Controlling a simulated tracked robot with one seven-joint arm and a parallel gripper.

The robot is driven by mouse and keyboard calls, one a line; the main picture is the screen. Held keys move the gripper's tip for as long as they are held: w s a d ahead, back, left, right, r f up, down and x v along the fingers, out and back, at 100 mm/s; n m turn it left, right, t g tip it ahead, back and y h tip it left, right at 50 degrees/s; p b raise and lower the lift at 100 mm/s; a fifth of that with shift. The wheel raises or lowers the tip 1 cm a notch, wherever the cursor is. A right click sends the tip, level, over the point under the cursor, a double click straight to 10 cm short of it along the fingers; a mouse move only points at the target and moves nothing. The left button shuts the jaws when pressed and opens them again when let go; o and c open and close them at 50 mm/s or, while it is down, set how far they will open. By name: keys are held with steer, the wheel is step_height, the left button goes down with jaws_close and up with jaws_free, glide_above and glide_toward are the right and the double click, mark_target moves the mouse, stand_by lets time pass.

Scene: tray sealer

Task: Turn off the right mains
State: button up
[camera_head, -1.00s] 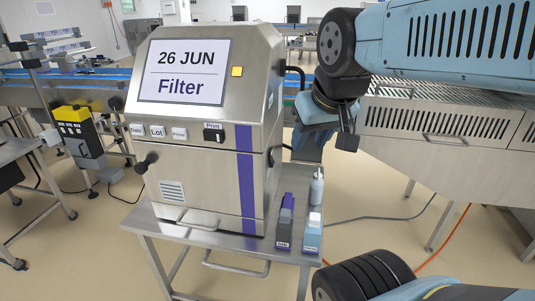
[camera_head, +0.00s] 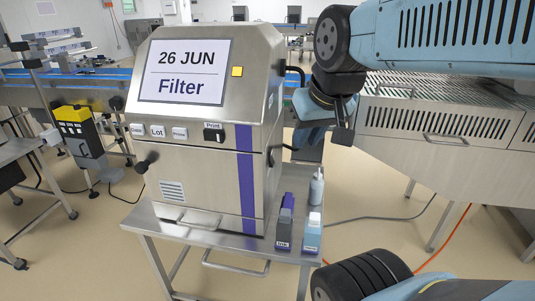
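A steel printer cabinet (camera_head: 195,190) stands on a metal table, its screen (camera_head: 184,71) reading "26 JUN" and "Filter". On its right side, partly hidden by the angle, a small black part (camera_head: 284,149) sticks out; I cannot tell whether it is the right mains switch. A black knob (camera_head: 147,161) is on its left front edge. My arm comes in from the upper right and bends down beside the cabinet. Its end (camera_head: 342,132) is dark and small, to the right of that side; its fingers cannot be made out, nor any contact.
Dark and pale bottles (camera_head: 285,228) stand on the table right of the cabinet. A large steel machine (camera_head: 440,150) fills the right. A conveyor (camera_head: 70,92) with a yellow-black box (camera_head: 75,130) is at left. Cables cross the floor at right.

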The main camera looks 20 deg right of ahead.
steer(key=w+d+m, duration=0.1)
steer(key=w, duration=0.2)
steer(key=w+d+f+m+g+y, duration=0.1)
steer(key=w, duration=0.2)
steer(key=w+d+f+m+g, duration=0.1)
steer(key=w+d, duration=0.1)
steer(key=w, duration=0.1)
steer(key=shift+w+f+y, duration=0.25)
steer(key=shift+w+y, duration=0.05)
steer(key=shift+w, duration=0.05)
jaws_close()
steer(key=w+d+f+m+g+y, duration=0.1)
steer(key=w+d+f+m, duration=0.1)
steer(key=w+d+f, duration=0.3)
steer(key=w, duration=0.3)
steer(key=shift+w+d+f+m+g, duration=0.2)
steer(key=shift+d+m+g, duration=0.1)
steer(key=shift+m, duration=0.1)
steer(key=shift+a, duration=0.1)
